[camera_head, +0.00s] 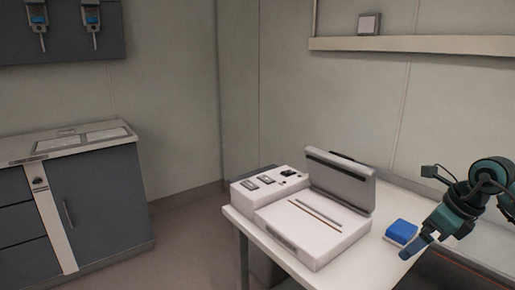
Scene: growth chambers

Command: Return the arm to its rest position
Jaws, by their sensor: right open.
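My right arm comes in from the right edge, and its gripper (416,244) is over the right part of the white table (344,272). The gripper is open, and I see nothing held in it. Its tip is close to a small blue block-like item (401,231) on the table. I cannot tell whether the two touch. My left gripper is not in view.
A white device (312,230) with its grey lid (340,184) raised stands on the table. A grey cabinet (104,190) with a counter stands at the left. A wall shelf (420,45) holds a small box (369,24). The floor between cabinet and table is clear.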

